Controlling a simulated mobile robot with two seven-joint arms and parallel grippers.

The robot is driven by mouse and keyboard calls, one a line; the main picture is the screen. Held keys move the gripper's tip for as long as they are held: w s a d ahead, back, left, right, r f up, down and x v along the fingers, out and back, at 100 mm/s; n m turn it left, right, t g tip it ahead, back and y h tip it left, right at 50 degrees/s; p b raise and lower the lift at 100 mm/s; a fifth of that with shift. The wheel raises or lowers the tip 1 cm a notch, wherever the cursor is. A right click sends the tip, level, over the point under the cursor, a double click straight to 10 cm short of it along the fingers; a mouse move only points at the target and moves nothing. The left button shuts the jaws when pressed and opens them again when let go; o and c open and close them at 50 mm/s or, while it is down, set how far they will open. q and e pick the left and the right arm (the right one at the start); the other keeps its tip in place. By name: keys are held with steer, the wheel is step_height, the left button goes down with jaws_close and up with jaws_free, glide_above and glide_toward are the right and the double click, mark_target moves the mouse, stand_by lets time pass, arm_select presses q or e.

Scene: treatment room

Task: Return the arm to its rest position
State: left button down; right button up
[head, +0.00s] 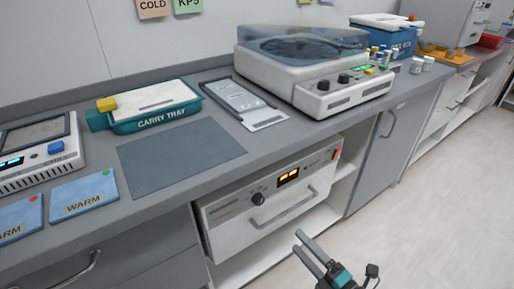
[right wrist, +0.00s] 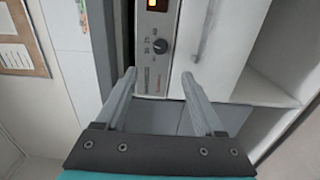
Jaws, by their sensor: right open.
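My right gripper (head: 312,250) is at the bottom of the head view, in front of the counter and below its top. Its two fingers stand apart with nothing between them. In the right wrist view the open fingers (right wrist: 160,95) point toward the white appliance (right wrist: 158,50) with a dark knob. That appliance (head: 240,215) also shows under the counter in the head view, with a lit amber display. My left gripper is not in view.
On the counter are a teal carry tray (head: 152,122), a grey mat (head: 180,158), a centrifuge-like machine (head: 315,95) with a clear lid, a clipboard-like board (head: 243,104) and blue WARM cards (head: 85,193). The floor (head: 440,210) at right is clear.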

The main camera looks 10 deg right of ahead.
steer(key=s+d+f+m+g+h+p, duration=0.1)
steer(key=s+d+f+m+g+h, duration=0.2)
steer(key=f+m, duration=0.5)
steer(key=s+f+m+g+h+p, duration=0.15)
steer(key=s+f+m+g, duration=0.3)
steer(key=f, duration=0.75)
arm_select(q)
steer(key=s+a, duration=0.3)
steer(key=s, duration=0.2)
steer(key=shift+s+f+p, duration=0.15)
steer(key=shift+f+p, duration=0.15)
steer(key=shift+p, duration=0.05)
arm_select(e)
steer(key=s+f+m+g+h, duration=0.1)
steer(key=s+f+m+g, duration=0.2)
steer(key=s, duration=0.6)
steer(key=s+f+m+g+h, duration=0.1)
steer(key=s+f+m+g, duration=0.3)
steer(key=s+f, duration=0.4)
steer(key=shift+s+f, duration=0.25)
steer(key=shift+s, duration=0.65)
